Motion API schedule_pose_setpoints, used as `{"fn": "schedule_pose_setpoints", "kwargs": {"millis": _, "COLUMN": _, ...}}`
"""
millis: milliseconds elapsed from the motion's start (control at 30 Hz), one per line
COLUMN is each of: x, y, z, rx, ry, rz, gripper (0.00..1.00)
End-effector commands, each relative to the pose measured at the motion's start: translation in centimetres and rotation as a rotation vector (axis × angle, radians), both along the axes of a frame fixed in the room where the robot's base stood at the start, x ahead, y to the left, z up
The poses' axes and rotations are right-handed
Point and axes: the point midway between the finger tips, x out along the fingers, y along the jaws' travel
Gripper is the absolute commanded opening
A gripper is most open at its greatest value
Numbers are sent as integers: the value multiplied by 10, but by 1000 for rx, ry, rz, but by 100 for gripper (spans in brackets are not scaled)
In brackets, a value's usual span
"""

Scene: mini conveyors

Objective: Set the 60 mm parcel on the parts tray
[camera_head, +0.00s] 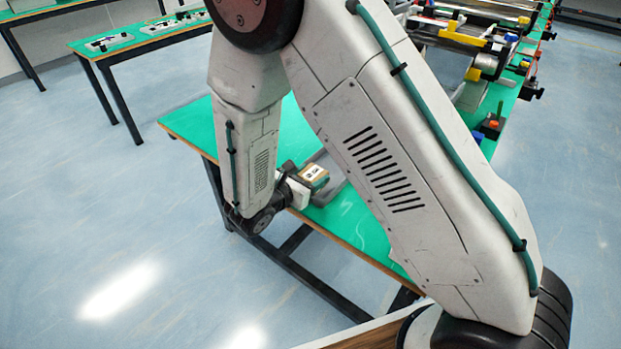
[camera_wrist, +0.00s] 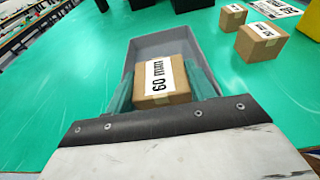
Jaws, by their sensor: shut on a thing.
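The 60 mm parcel (camera_wrist: 165,80) is a brown cardboard box with a white label reading 60. It sits between the two teal fingers of my gripper (camera_wrist: 163,88), which is shut on it. In the wrist view a grey tray (camera_wrist: 148,46) with raised walls lies under and beyond the parcel. I cannot tell whether the parcel touches the tray floor.
Two smaller labelled boxes, a near one (camera_wrist: 260,42) and a far one (camera_wrist: 232,17), stand right of the tray on the green table (camera_wrist: 60,90). A yellow object (camera_wrist: 311,20) is at the right edge. Conveyors (camera_head: 470,40) stand further back. The table left of the tray is clear.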

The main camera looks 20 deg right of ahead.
Motion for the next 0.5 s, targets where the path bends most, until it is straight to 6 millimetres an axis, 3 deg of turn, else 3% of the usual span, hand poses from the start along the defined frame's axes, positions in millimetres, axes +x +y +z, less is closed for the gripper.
{"fn": "schedule_pose_setpoints", "kwargs": {"millis": 100, "x": 0, "y": 0, "z": -9, "rx": 0, "ry": 0, "rz": 0, "gripper": 30}}
{"fn": "schedule_pose_setpoints", "kwargs": {"millis": 500, "x": 0, "y": 0, "z": -14, "rx": 0, "ry": 0, "rz": 0, "gripper": 30}}
